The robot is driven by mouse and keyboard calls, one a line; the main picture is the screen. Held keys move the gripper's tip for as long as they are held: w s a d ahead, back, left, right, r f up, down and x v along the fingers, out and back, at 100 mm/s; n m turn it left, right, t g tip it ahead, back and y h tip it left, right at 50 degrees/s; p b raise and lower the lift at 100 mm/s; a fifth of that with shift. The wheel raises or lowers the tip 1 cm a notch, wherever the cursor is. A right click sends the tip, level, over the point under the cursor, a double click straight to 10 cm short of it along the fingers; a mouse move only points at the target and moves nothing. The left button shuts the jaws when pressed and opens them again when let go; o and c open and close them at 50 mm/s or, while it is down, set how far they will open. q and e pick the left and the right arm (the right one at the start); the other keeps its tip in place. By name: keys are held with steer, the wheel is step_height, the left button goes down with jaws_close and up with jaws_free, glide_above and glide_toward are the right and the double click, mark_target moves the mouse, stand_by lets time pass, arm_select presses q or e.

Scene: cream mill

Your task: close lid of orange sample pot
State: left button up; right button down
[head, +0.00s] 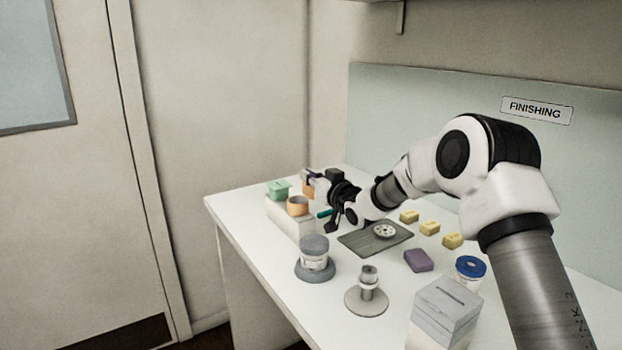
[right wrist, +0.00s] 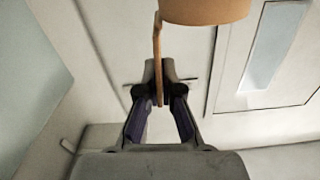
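The orange sample pot (head: 298,206) stands on a pale block at the left of the bench. Its lid (head: 307,188) stands up, open, behind the pot, partly covered by my right gripper (head: 318,182). In the right wrist view the pot (right wrist: 205,9) shows at the top edge, and the lid (right wrist: 158,50) is a thin orange strip seen edge-on. The strip runs between the fingertips of my right gripper (right wrist: 160,82), which look closed against both its sides. The pot's inside is hidden. My left gripper is out of view.
A mint-green pot (head: 278,190) stands beside the orange one on the pale block (head: 290,222). A grey-lidded jar (head: 315,256), a metal stand (head: 367,290), a dark tray (head: 354,241), a purple block (head: 418,260) and yellow blocks (head: 430,228) stand nearby.

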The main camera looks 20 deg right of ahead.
steer(key=shift+s+a+f+n+b, duration=0.1)
steer(key=shift+a+n+b, duration=0.45)
steer(key=shift+n, duration=0.45)
steer(key=shift+s+a+f+n+b, duration=0.1)
steer(key=shift+a+n+b, duration=0.3)
steer(key=shift+n+b, duration=0.5)
steer(key=shift+a+f+n+b, duration=0.1)
steer(key=shift+a+n+b, duration=0.4)
steer(key=shift+n, duration=0.6)
steer(key=c, duration=1.4)
jaws_free()
steer(key=shift+o, duration=0.2)
steer(key=s+d, duration=0.1)
steer(key=s, duration=1)
steer(key=shift+s+d, duration=0.35)
steer(key=shift+s, duration=0.05)
